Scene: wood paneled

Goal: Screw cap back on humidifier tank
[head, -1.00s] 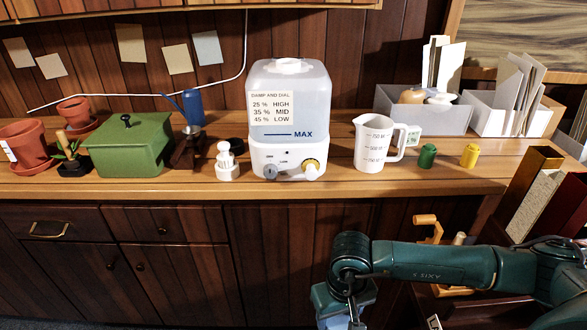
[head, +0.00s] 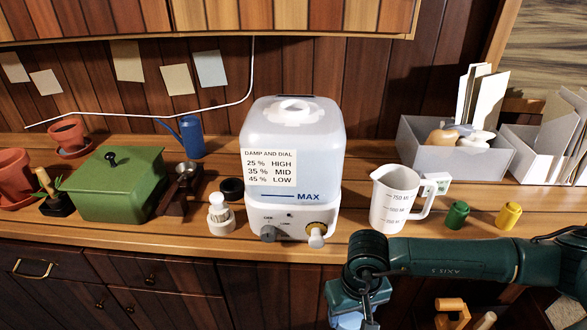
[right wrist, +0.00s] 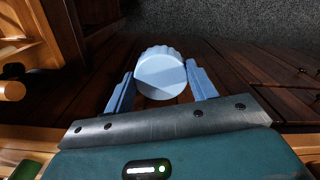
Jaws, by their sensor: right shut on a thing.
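The humidifier stands upright on the wooden counter, with a translucent tank (head: 330,140) above a white base (head: 286,222). A pale raised ring with an opening (head: 295,106) is on top of the tank. My right gripper (head: 350,312) is low in front of the counter, below and to the right of the humidifier. In the right wrist view its blue fingers are shut on a round, pale, ridged cap (right wrist: 160,73). The cap is apart from the tank. My left gripper is not in view.
A measuring jug (head: 392,202), a green jar (head: 456,215) and a yellow jar (head: 508,215) stand right of the humidifier. A white fitting (head: 221,214), a black ring (head: 232,189) and a green box (head: 120,185) are left. A cabinet overhangs the back.

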